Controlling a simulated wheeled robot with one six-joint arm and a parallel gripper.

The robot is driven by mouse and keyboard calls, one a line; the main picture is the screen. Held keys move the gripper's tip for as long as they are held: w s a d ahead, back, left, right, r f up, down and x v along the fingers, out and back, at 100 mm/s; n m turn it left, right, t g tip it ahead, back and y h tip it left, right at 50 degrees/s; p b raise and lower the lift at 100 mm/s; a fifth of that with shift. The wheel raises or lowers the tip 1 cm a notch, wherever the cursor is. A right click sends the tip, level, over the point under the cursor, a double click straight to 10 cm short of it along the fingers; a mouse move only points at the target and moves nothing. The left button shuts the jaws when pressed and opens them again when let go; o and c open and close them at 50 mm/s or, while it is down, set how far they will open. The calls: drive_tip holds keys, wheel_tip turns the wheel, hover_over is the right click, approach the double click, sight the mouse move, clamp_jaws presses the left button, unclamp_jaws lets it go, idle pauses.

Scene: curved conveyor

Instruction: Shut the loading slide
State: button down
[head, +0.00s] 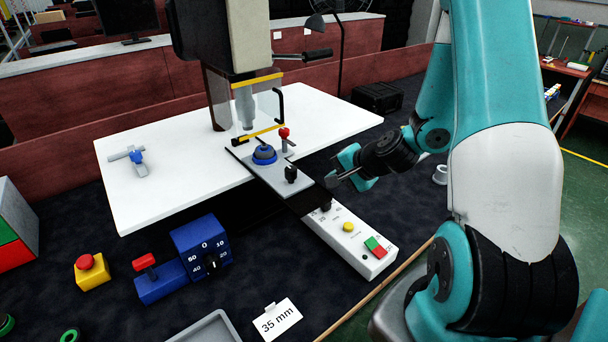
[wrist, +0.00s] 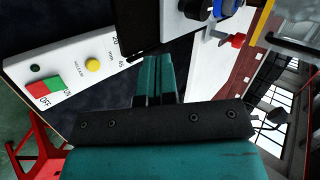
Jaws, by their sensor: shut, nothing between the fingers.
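The loading slide (head: 272,178) is a grey plate in the head view, sticking out past the front edge of the white machine table (head: 185,150). It carries a round blue part (head: 264,154), a black knob (head: 291,174) and a red-topped clamp (head: 284,138). My gripper (head: 334,178) is shut and empty, close to the right of the slide's outer end. A small gap seems to lie between them. In the wrist view, the shut fingers (wrist: 157,72) point toward the slide, part of which shows at the top (wrist: 178,22).
A clear guard (head: 258,108) with yellow bars stands over the slide's inner end. A white control box (head: 350,238) with green, red and yellow buttons lies in front, below my gripper. A blue dial block (head: 202,247) and yellow emergency stop (head: 91,271) stand at left.

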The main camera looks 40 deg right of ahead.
drive_tip(key=p+x, duration=0.2)
drive_tip(key=x, duration=0.5)
drive_tip(key=shift+w+a+r, duration=0.1)
drive_tip(key=shift+w+r, duration=0.05)
drive_tip(key=shift+w+a+r+p, duration=0.1)
drive_tip(key=shift+w+a+p, duration=0.05)
drive_tip(key=shift+w+p, duration=0.4)
drive_tip(key=shift+w+a+r+p, duration=0.1)
drive_tip(key=shift+w+a+p, duration=0.15)
drive_tip(key=shift+w, duration=0.35)
drive_tip(key=shift+w+a+f, duration=0.1)
drive_tip(key=shift+w+f, duration=0.15)
drive_tip(key=shift+w, duration=0.3)
drive_tip(key=b, duration=0.1)
approach(275, 166)
drive_tip(key=x, duration=0.5)
drive_tip(key=shift+s+a+f, duration=0.2)
drive_tip(key=shift+s+f, duration=0.05)
drive_tip(key=shift+f, duration=0.1)
drive_tip(key=shift+w+r, duration=0.25)
drive_tip(key=shift+w, duration=0.05)
